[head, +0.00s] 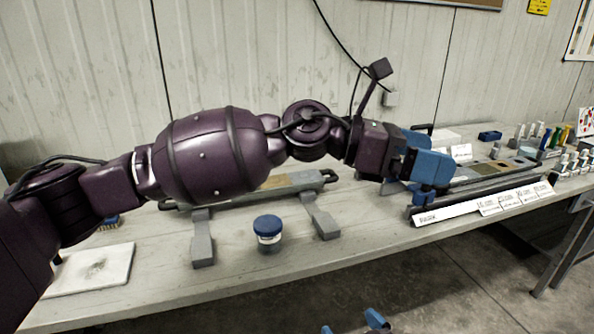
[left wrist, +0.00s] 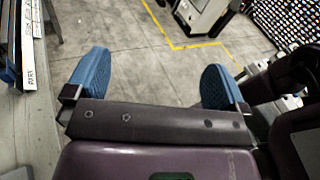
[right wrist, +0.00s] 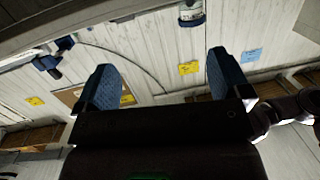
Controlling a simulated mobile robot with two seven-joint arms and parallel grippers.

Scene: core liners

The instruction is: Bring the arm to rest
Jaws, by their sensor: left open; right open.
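My left arm comes in from the left across the workbench (head: 150,262). Its blue-fingered left gripper (head: 428,165) is over the near left end of the long rack with white labels (head: 480,206). In the left wrist view the left gripper (left wrist: 155,82) has its two blue fingers wide apart, with only floor visible between them. My right gripper (head: 356,325) shows as blue fingertips at the bottom edge of the head view, in front of the bench. In the right wrist view the right gripper (right wrist: 165,82) is open and empty, with the wall behind it.
A blue-lidded jar (head: 268,230) stands near the bench front. A grey cradle (head: 320,215) lies behind it, partly hidden by my arm. A white slab (head: 95,268) lies at left. Small bottles (head: 570,163) crowd the right end. The floor (head: 440,285) in front is clear.

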